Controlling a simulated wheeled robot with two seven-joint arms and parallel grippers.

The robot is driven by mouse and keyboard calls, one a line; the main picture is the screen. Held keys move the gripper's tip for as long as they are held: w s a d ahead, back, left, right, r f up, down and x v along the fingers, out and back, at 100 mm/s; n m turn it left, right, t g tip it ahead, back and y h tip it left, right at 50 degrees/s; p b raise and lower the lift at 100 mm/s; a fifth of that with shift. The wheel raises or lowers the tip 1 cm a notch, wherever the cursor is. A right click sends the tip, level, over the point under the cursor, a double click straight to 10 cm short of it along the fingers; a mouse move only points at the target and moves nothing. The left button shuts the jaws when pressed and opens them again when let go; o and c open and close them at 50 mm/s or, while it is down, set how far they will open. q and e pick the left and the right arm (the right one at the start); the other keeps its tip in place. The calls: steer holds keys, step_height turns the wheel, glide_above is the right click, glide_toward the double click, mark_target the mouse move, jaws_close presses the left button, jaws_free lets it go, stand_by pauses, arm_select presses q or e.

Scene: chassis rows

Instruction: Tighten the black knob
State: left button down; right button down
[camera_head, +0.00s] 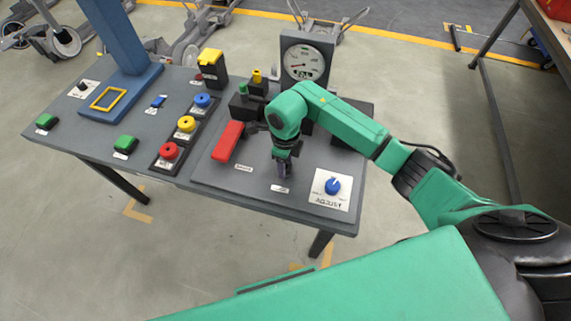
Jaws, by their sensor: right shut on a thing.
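My right gripper (284,168) reaches down to the grey panel near the front of the table. Its jaws are shut on a small dark thing, which I take to be the black knob. The jaws and wrist hide most of it, so its angle cannot be told. A small white label (280,188) lies just in front of it. My left gripper is not in view.
A blue knob (332,186) on a white plate stands to the right. A red lever (227,141) lies to the left, close to my gripper. A gauge (303,62) stands behind. Red, yellow and blue buttons (186,124) and a blue post (118,38) are farther left.

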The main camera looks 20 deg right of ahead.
steer(key=m+b, duration=0.1)
steer(key=m, duration=0.2)
steer(key=shift+w+m, duration=0.1)
steer(key=shift+m, duration=0.2)
steer(key=m+b, duration=0.1)
steer(key=m, duration=0.2)
steer(key=shift+m, duration=0.3)
steer(key=m+b, duration=0.1)
steer(key=m, duration=0.5)
steer(key=shift+r, duration=0.1)
steer(key=m, duration=0.4)
steer(key=shift+w, duration=0.1)
steer(key=m, duration=0.3)
steer(key=shift+r+m, duration=0.1)
steer(key=shift+m, duration=0.2)
steer(key=m, duration=0.3)
steer(key=shift+m, duration=1.9)
